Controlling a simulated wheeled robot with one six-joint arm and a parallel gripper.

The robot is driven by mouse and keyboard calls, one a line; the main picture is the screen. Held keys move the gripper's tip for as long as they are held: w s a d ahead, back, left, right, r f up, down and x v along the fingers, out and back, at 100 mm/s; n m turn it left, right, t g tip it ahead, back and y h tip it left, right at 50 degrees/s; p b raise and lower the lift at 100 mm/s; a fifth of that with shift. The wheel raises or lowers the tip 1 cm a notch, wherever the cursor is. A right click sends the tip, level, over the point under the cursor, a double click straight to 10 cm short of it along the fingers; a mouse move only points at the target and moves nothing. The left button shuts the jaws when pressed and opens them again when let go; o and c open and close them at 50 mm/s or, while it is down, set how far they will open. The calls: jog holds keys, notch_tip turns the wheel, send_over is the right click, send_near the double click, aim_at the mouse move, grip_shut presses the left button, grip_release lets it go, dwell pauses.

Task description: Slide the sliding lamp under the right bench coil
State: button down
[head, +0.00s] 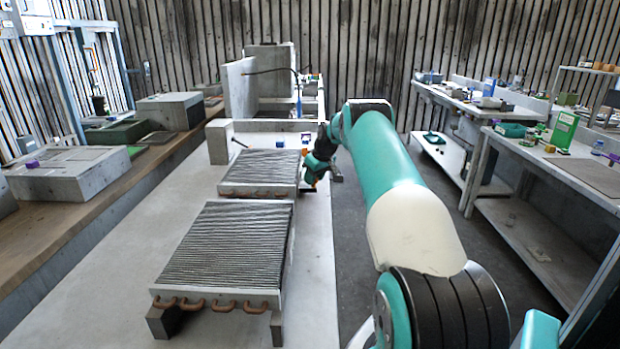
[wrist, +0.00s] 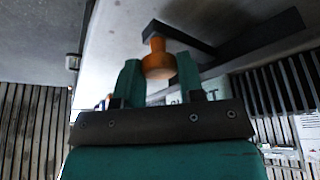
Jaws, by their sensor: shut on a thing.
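Two finned coils lie in line on the pale bench, a near coil (head: 226,245) with copper bends and a far coil (head: 258,170). I cannot tell from the picture which is the right one. My gripper (head: 316,168) is at the right side of the far coil, by the bench edge. In the wrist view my gripper (wrist: 159,62) is shut on an orange knob (wrist: 157,66). The knob joins a dark flat bar (wrist: 182,40), which looks like part of the sliding lamp. The rest of the lamp is hidden or unclear.
The pale bench (head: 110,275) is bare left of the near coil. A wooden side bench (head: 60,225) with grey boxes runs along the left. Worktables (head: 540,185) stand at right, with open floor between.

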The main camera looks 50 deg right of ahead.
jog(key=shift+w+d+r, duration=0.1)
jog(key=shift+d+r, duration=0.1)
jog(key=shift+d, duration=0.05)
jog(key=c, duration=1.1)
grip_release()
jog(key=shift+o, duration=0.3)
jog(key=shift+d+f, duration=0.1)
jog(key=b+v, duration=0.2)
jog(key=v, duration=1.5)
jog(key=shift+a, duration=0.25)
